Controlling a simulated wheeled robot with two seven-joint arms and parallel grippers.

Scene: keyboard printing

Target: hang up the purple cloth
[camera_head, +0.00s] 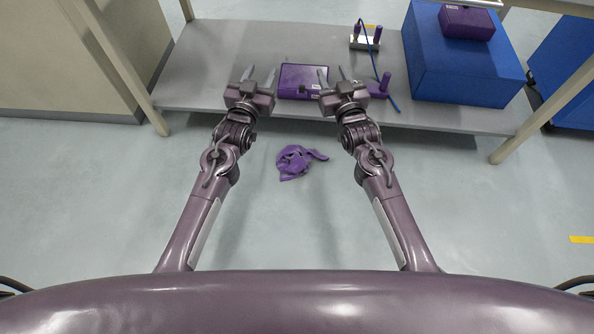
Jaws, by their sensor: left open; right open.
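The purple cloth (296,162) lies crumpled on the grey floor, between my two forearms and in front of the low shelf. My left gripper (258,76) is open and empty, up and to the left of the cloth in the picture, with its fingers pointing away over the shelf. My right gripper (333,75) is open and empty, up and to the right of the cloth, pointing the same way. Neither gripper touches the cloth. No hook or hanger for it can be made out in this view.
The grey shelf (202,85) holds a purple box (303,76), a metal device with purple handles (362,40), a blue cable (371,65) and a big blue box (455,65). Wooden legs (505,147) stand at the shelf's ends. A beige cabinet (60,60) is at left. The floor nearby is clear.

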